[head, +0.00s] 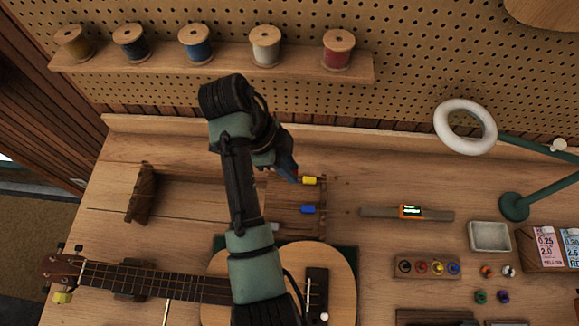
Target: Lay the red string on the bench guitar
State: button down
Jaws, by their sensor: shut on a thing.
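The bench guitar lies flat on the workbench, its headstock at the left and its pale body (339,286) at the bottom centre, partly hidden by my arm. My gripper (291,173) is over the back of the bench, at the top edge of a small wooden rack (283,193). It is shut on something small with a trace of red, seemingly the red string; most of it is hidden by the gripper. In the rack, a yellow piece (309,181) sits just right of the gripper and a blue piece (308,209) lies below it. A whitish piece is partly hidden by my arm.
Thread spools (338,49) stand on a shelf above. A ring lamp (465,127) with a green stand, a grey tray (489,237), a tuner on a strip (410,212) and a peg block (427,267) are at right. Bench left of the rack is mostly clear.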

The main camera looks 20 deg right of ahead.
jog(key=shift+r+p, duration=1.85)
jog(key=shift+r, duration=0.2)
